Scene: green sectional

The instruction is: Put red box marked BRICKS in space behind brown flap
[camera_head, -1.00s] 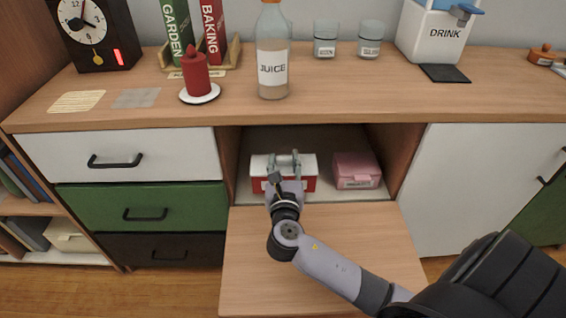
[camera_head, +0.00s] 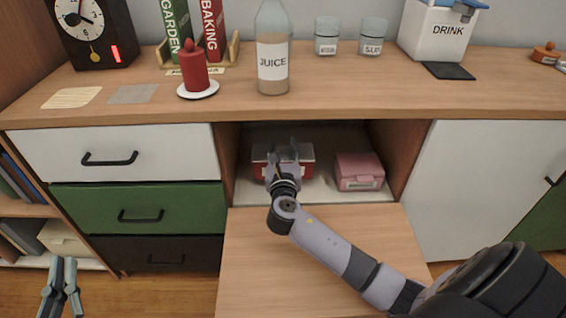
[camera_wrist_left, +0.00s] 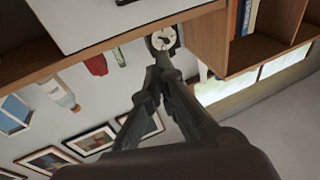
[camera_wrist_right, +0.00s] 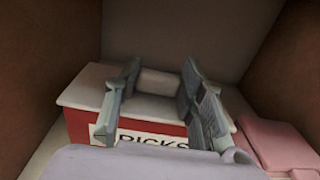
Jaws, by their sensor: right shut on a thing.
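The red box marked BRICKS (camera_head: 305,170) is inside the open space, left of its middle. In the right wrist view the box (camera_wrist_right: 82,124) has a white lid and a partly hidden label reading "RICKS". My right gripper (camera_head: 283,156) reaches in from the front; in the right wrist view its fingers (camera_wrist_right: 158,85) are shut on the light handle block on the lid. The brown flap (camera_head: 250,265) is folded down, open, below my right arm.
A pink box (camera_head: 360,172) stands in the same space, right of the red box. Drawers (camera_head: 140,205) are to the left and a white door (camera_head: 475,190) to the right. A juice bottle (camera_head: 273,60) and a red candle (camera_head: 194,72) stand on the top.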

